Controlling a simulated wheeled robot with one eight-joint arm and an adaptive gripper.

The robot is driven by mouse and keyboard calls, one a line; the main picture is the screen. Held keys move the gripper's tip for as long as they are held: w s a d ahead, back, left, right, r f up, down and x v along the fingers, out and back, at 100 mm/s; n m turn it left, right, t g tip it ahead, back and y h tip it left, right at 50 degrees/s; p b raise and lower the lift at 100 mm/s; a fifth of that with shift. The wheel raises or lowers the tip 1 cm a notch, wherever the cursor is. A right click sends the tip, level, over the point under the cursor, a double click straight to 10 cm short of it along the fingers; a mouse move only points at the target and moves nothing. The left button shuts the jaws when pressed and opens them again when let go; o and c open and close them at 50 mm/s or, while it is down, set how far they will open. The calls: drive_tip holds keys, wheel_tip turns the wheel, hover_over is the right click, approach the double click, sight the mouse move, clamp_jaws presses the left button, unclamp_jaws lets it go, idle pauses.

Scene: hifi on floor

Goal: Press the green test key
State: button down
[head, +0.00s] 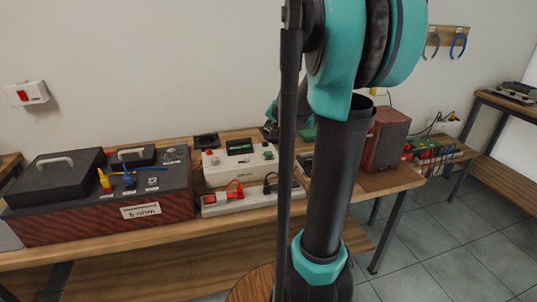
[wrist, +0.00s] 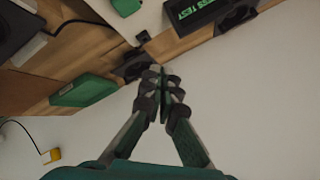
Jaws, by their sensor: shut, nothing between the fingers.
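A white tester (head: 222,168) with a dark display stands on the wooden bench in the head view. A small green key (head: 268,155) is on its right side and a red button is on its left. In the wrist view a green piece that looks like the key (wrist: 126,6) sits on the white casing at the top edge, partly cut off. The display (wrist: 195,14) shows green letters ending in "TEST". My gripper (wrist: 160,76) is shut and empty, apart from the green piece in the picture.
A dark red box labelled 6 ohm (head: 105,219) stands left of the tester. A white power strip (head: 250,199) lies in front of it. A green block (wrist: 83,92) lies near the bench's back edge. A brown speaker box (head: 387,138) stands to the right.

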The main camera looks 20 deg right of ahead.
sight(269, 154)
drive_tip(key=shift+f, duration=4.4)
drive_tip(key=shift+f, duration=0.4)
drive_tip(key=shift+f, duration=0.55)
drive_tip(key=shift+r, duration=1)
drive_tip(key=shift+r, duration=2.5)
